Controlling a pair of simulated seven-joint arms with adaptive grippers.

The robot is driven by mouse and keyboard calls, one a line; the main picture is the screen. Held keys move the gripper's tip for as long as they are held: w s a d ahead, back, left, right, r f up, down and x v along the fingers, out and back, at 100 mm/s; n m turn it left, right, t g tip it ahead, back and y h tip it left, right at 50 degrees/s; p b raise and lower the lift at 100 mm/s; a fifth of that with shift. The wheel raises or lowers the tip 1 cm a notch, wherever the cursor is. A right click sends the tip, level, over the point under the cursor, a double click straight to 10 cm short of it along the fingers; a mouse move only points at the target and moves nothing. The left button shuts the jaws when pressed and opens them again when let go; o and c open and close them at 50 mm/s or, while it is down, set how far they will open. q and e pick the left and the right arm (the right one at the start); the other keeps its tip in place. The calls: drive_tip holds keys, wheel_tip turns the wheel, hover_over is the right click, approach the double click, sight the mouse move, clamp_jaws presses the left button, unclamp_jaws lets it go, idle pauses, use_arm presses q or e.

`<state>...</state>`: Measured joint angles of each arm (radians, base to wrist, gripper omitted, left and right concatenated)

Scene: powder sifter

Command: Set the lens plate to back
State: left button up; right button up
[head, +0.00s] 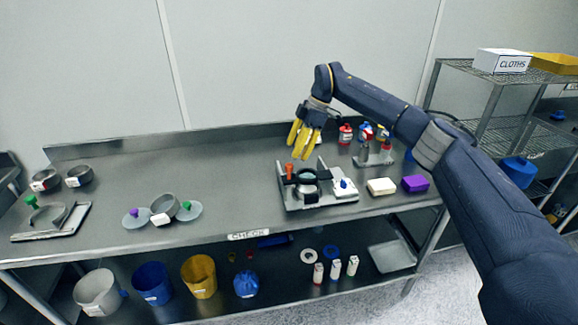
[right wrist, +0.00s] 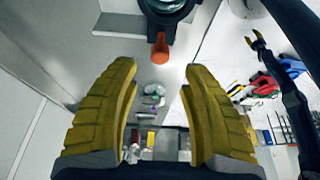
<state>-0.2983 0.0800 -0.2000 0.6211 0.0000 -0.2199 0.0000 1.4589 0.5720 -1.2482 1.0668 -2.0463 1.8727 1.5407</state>
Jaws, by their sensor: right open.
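A grey-based device (head: 322,196) stands on the steel table, with a dark round ring (head: 307,176) and an upright orange handle (head: 289,171). I take the dark ring and handle to be the lens plate, but cannot be sure. My right gripper (head: 304,145) is open and empty above the device, with its yellow fingers pointing down. In the right wrist view the orange handle (right wrist: 160,48) lies ahead of the gap between the fingers, not touching them. The dark ring (right wrist: 168,8) is cut off at the top edge. A small yellow-tipped gripper (right wrist: 254,42), likely my left one, shows at right.
A white block (head: 381,187) and a purple block (head: 415,184) lie right of the device. A rack (head: 374,155) and red-capped bottles (head: 345,134) stand behind. Sieve parts (head: 164,209) and a tray (head: 52,222) lie at left. The table between them and the device is clear.

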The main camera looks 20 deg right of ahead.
sight(290, 164)
drive_tip(key=shift+x, duration=3.35)
drive_tip(key=shift+c, duration=0.3)
clamp_jaws()
